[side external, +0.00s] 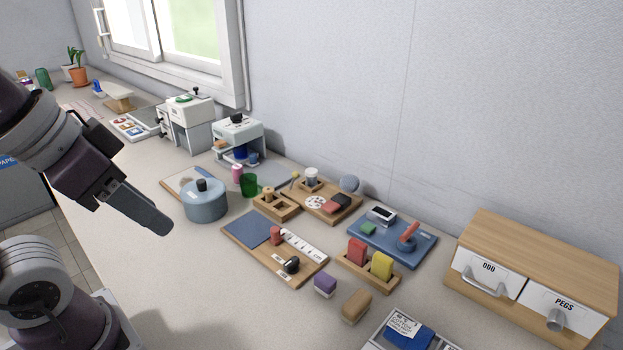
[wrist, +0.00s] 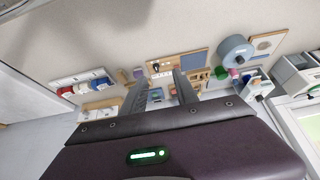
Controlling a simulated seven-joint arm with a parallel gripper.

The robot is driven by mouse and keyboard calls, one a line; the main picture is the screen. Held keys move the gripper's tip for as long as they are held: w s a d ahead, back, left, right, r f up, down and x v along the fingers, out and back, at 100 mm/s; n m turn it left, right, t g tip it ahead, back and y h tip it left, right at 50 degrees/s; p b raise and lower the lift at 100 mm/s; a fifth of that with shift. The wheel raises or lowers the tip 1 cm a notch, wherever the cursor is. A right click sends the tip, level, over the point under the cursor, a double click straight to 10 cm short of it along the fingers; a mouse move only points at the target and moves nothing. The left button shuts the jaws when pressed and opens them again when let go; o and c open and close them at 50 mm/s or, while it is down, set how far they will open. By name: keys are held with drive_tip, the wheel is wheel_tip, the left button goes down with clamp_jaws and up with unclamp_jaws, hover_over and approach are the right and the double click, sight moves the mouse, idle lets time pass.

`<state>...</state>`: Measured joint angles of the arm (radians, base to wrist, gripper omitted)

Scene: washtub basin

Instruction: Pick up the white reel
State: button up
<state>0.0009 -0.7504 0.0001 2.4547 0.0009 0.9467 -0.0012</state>
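A small white reel-like cylinder with a darker middle (side external: 312,177) stands upright at the back of a wooden tray (side external: 345,213) in the side external view. A flat white disc with holes (side external: 314,203) lies on the same tray; I cannot tell for sure which of the two is the white reel. Neither can be made out clearly in the wrist view. My gripper (side external: 150,215) is high at the left, well apart from both, pointing down and right. In the wrist view its two fingers (wrist: 160,77) stand apart with nothing held between them.
A blue-grey lidded pot (side external: 205,203) stands between my gripper and the tray. A wooden board (side external: 262,253) lies in front, with a blue tray (side external: 393,240) to the right. A drawer box (side external: 540,268) stands far right. The front left counter is clear.

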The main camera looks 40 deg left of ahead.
sight(312, 171)
drive_tip(key=w+a+r+n, duration=0.2)
drive_tip(key=w+r, duration=0.4)
drive_tip(key=w+a+f+n+y, duration=0.1)
drive_tip(key=w+a+n+y, duration=0.15)
drive_tip(key=w, duration=0.45)
drive_tip(key=w+a+f+n+g+y, duration=0.1)
drive_tip(key=w+a+n, duration=0.25)
drive_tip(key=w, duration=0.45)
drive_tip(key=w+a+f+n+y, duration=0.1)
drive_tip(key=w+a+n+y, duration=0.15)
drive_tip(key=w, duration=0.45)
drive_tip(key=w+d+t+y, duration=0.3)
drive_tip(key=w+y, duration=0.2)
drive_tip(key=w, duration=0.9)
drive_tip(key=shift+n, duration=0.45)
drive_tip(key=f, duration=2)
drive_tip(key=shift+s+a, duration=0.2)
drive_tip(key=shift+s, duration=0.05)
drive_tip(key=x, duration=0.6)
drive_tip(key=shift+w+a+f, duration=0.1)
drive_tip(key=shift+a+f, duration=0.05)
drive_tip(key=shift+f, duration=0.2)
drive_tip(key=shift+w+a+f, duration=0.1)
drive_tip(key=shift+w+a, duration=0.1)
clamp_jaws()
